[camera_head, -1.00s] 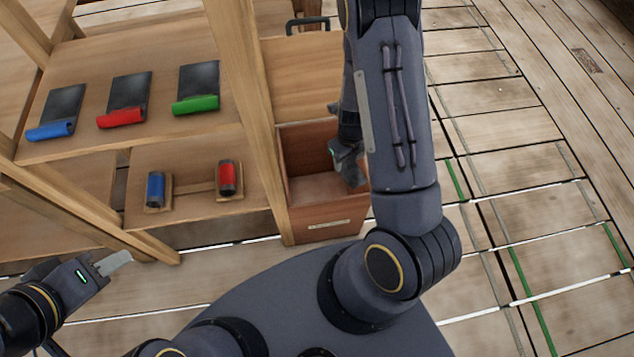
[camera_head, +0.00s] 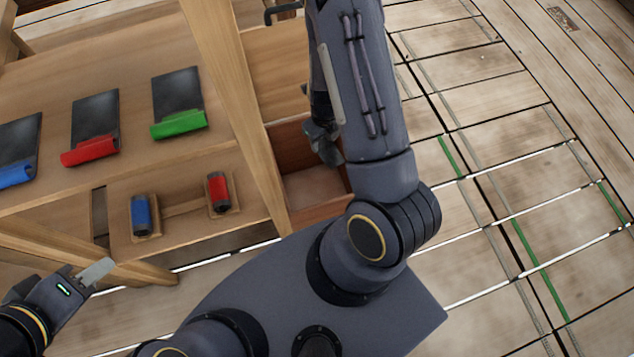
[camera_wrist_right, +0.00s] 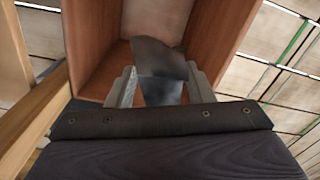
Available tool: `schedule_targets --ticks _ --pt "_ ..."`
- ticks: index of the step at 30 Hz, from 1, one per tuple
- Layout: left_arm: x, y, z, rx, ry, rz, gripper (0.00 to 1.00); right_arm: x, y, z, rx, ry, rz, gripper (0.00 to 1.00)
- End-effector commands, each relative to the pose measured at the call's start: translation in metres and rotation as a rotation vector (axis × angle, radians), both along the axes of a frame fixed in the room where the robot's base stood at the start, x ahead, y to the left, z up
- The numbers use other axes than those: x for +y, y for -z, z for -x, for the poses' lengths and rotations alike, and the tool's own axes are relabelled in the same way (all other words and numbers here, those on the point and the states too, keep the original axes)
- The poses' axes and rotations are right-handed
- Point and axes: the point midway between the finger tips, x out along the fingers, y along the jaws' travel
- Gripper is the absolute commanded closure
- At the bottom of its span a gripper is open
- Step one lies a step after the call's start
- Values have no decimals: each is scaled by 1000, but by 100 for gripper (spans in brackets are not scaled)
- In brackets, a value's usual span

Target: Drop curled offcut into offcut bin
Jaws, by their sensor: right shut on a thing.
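The curled offcut (camera_wrist_right: 160,62) is a dark grey bent sheet piece, seen in the right wrist view. My right gripper (camera_wrist_right: 160,90) is shut on it, with one finger at each side. The offcut bin (camera_wrist_right: 90,60) is an open reddish-brown wooden box; the offcut shows against its inside. In the head view my right gripper (camera_head: 326,150) is over the bin (camera_head: 322,212), partly hidden by my forearm. The offcut cannot be made out clearly there. My left gripper (camera_head: 97,270) is at the lower left, away from the bin, with its fingers seen edge-on.
A wooden shelf unit (camera_head: 140,87) stands left of the bin. It bears blue, red (camera_head: 93,135) and green (camera_head: 178,110) edged dark sheets, with a blue roll (camera_head: 142,215) and a red roll (camera_head: 218,192) below. A wooden post (camera_head: 235,90) stands close beside the bin. Plank floor lies right.

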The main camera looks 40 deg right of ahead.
Motion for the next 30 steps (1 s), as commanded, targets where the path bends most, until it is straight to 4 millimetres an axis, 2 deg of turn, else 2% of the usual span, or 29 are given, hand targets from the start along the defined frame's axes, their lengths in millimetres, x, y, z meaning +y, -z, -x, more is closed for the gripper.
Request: schedule_targets --ticks 1,4,14,15,20,30 --pt "0 11 0 0 0 0 64 0 12 0 0 0 0 81" --pt "0 18 0 0 0 0 64 0 19 0 -1 0 0 81" --pt "0 19 0 0 0 0 64 0 21 0 -1 -1 0 81" --pt "0 19 0 0 0 0 64 0 21 0 -1 -1 0 49" --pt "0 19 0 0 0 0 64 0 21 0 -1 0 0 28" --pt "0 16 0 0 0 0 64 0 15 -1 -1 0 0 27"
